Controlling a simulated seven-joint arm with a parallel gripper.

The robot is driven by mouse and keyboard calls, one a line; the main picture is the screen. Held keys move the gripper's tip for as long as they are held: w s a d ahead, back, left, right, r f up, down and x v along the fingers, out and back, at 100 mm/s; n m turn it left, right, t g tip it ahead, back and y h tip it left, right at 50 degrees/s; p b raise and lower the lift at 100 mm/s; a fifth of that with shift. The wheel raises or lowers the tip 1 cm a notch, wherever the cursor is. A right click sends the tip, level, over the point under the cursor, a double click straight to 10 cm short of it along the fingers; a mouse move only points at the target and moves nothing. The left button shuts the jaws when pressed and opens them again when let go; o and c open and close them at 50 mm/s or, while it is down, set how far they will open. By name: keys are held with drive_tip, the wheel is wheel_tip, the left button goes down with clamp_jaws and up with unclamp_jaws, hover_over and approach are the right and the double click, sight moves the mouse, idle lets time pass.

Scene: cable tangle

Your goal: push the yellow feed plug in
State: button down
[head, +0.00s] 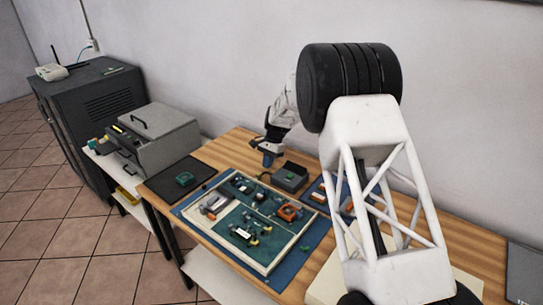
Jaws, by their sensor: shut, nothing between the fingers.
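My gripper (267,158) is at the back of the wooden table, seen small with bluish fingertips. It is shut and empty, above and just left of a dark grey box (290,177). A wooden-framed tray (283,264) with green compartments lies in front of it and holds several small parts. Small yellowish bits show near a white-topped part (242,233) in its front compartment. I cannot tell whether one of them is the yellow feed plug. No cable or socket for it can be made out at this size.
The tray sits on a blue mat (312,243). An orange part (290,212) is in its right compartment. A black mat (165,186) with a green part (185,179) lies left. A grey case (160,140) stands beyond. My arm hides much of the table's right side.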

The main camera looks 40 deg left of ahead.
sight(260, 173)
drive_tip(key=shift+s, duration=1.2)
drive_tip(key=shift+s, duration=1.05)
drive_tip(key=shift+w, duration=2.05)
drive_tip(key=v, duration=1)
